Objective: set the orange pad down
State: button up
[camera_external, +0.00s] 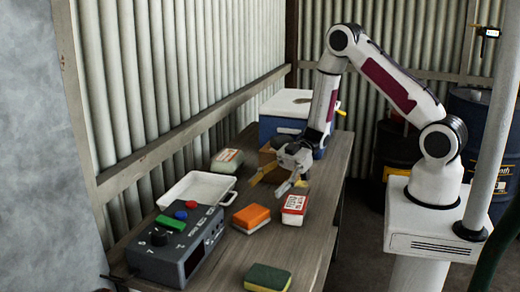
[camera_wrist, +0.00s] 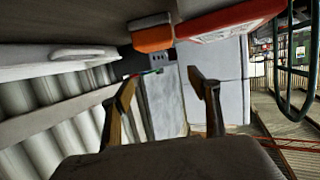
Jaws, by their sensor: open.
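The orange pad (camera_external: 251,216) lies flat on the wooden table, between the white tray and a red-and-white box. In the wrist view the orange pad (camera_wrist: 153,39) shows at the top, beyond my fingertips, with a greyish layer on one face. My gripper (camera_external: 268,186) is above the table, behind the pad in the outside view, and apart from it. Its two fingers are spread with nothing between them, as the wrist view of my gripper (camera_wrist: 161,76) also shows.
A red-and-white box (camera_external: 295,204) stands close right of the pad. A white tray (camera_external: 229,188), a grey control box (camera_external: 171,262) with coloured buttons, a green-and-white box (camera_external: 227,161), a green-topped sponge (camera_external: 268,278) and a blue cooler (camera_external: 273,127) are also on the table.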

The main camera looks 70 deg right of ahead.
jog(key=shift+r, duration=2.35)
jog(key=w+d+r+m+t+h, duration=0.2)
jog(key=w+d+r+t+h, duration=0.2)
jog(key=w+d+r+h, duration=0.3)
jog(key=s+d+r+m+t+h, duration=0.25)
jog(key=d+r+m+h, duration=0.35)
jog(key=r, duration=0.4)
jog(key=s+d+r+m+g+h, duration=0.2)
jog(key=s+r+m+g+h, duration=0.15)
jog(key=s, duration=0.85)
jog(key=s+a+f+m+g+y, duration=0.1)
jog(key=s+a, duration=0.3)
jog(key=s, duration=0.4)
jog(key=s+a+f+m+g+y, duration=0.1)
jog(key=s+a+y, duration=0.1)
jog(key=s, duration=0.7)
jog(key=shift+s+a+g, duration=0.25)
jog(key=shift+a+g, duration=0.15)
jog(key=shift+a, duration=0.5)
